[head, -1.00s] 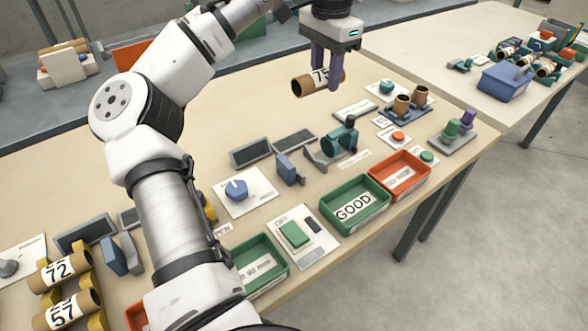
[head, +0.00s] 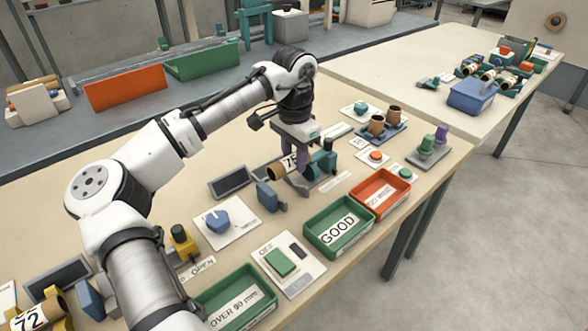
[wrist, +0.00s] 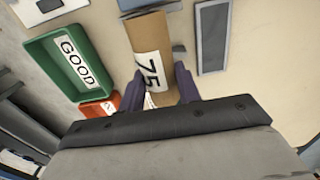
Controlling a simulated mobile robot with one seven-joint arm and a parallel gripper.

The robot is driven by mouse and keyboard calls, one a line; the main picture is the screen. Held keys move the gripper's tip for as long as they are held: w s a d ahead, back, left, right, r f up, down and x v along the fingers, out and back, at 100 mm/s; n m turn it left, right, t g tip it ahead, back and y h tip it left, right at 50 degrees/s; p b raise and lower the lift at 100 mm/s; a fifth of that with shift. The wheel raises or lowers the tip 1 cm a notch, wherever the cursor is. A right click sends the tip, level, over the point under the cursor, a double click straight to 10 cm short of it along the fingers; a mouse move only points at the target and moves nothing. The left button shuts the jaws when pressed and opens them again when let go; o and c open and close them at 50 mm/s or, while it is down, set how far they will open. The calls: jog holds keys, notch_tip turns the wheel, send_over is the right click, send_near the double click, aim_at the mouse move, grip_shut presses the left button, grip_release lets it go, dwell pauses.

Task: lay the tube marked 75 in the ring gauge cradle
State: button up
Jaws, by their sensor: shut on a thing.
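The tube marked 75 (head: 278,170) is brown cardboard with a white label. It also shows in the wrist view (wrist: 148,42), its number facing the camera. My gripper (head: 298,170) is shut on it, with purple fingers on either side (wrist: 163,88). The ring gauge cradle appears to be the teal and grey fixture (head: 322,164) just right of the tube. My gripper and the tube are low over its left part and partly hide it. I cannot tell whether the tube touches the cradle.
A green GOOD bin (head: 338,228) and a red bin (head: 380,194) stand in front. A blue block (head: 270,195) and a dark panel (head: 230,181) are close on the left. Two brown tubes stand upright on a blue holder (head: 381,131) behind right.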

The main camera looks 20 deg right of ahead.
aim_at(294, 170)
jog(key=shift+f, duration=2.15)
jog(key=shift+f, duration=0.1)
jog(key=shift+f, duration=0.1)
jog(key=shift+s+f, duration=0.15)
jog(key=shift+f, duration=0.25)
jog(key=o, duration=0.7)
jog(key=shift+c, duration=0.2)
notch_tip(294, 170, up, 13)
jog(key=shift+r+b, duration=0.15)
jog(key=shift+b, duration=0.25)
